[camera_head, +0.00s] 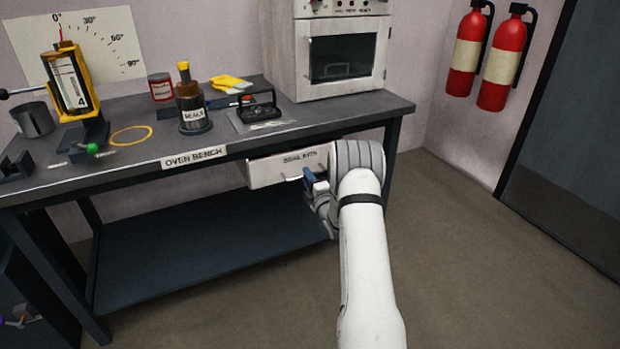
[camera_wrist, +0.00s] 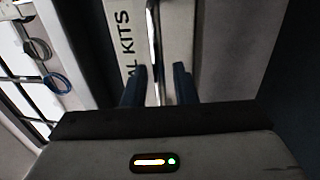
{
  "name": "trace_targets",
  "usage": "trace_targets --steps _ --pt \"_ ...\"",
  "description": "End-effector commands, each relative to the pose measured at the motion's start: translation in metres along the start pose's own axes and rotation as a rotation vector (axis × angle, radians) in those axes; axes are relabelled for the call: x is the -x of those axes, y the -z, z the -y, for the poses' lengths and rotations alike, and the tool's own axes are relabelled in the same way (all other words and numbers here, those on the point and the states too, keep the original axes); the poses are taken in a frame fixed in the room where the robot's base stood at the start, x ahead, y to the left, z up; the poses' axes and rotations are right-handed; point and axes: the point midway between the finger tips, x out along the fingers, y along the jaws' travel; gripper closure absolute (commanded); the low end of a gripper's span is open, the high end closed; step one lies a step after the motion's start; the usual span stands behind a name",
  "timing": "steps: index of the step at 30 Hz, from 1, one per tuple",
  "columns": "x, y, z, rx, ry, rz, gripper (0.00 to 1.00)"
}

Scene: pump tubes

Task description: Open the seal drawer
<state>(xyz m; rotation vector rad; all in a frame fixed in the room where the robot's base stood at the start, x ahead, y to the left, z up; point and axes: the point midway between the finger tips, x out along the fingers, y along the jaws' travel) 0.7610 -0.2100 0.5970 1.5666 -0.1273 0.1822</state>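The white seal drawer (camera_head: 283,167), its lettering partly covered by my arm, sits under the front edge of the bench. Whether it stands slightly out is hard to tell. In the wrist view its front (camera_wrist: 124,25) shows sideways, with "KITS" readable. A narrow pale bar, apparently the drawer handle (camera_wrist: 156,45), runs along it. My gripper (camera_wrist: 158,80) is at the drawer front, its two blue fingers apart on either side of the bar. Gaps seem to show beside the bar. In the head view my gripper (camera_head: 313,182) is largely hidden by my wrist.
The oven bench (camera_head: 120,190) carries an oven (camera_head: 340,55), a brown bottle (camera_head: 190,105), a red can and a black device. A lower shelf (camera_head: 200,250) lies below. Open floor (camera_head: 490,260) is at right. Blue rings (camera_wrist: 57,83) show at left in the wrist view.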

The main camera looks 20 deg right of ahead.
Motion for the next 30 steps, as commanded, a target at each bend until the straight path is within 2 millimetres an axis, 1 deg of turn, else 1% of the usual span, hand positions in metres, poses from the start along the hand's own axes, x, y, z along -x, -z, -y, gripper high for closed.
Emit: trace_targets --steps 1,4,11,12,14,21,30 --pt "-0.0048 0.0005 0.0006 0.0 -0.001 -0.001 0.75" --pt "-0.0098 0.0008 0.0002 -0.001 0.0 0.0 0.75" --pt "-0.0111 0.0007 -0.0002 -0.002 0.001 0.0 0.75" --pt "-0.011 0.0007 -0.0002 -0.002 0.001 0.0 0.76" --pt "-0.011 0.0007 -0.0002 -0.002 0.001 0.0 0.81" --pt "-0.0108 0.0009 -0.0001 -0.002 0.001 0.0 1.0" --pt "-0.0107 0.0009 0.0002 -0.002 0.002 0.0 1.0"
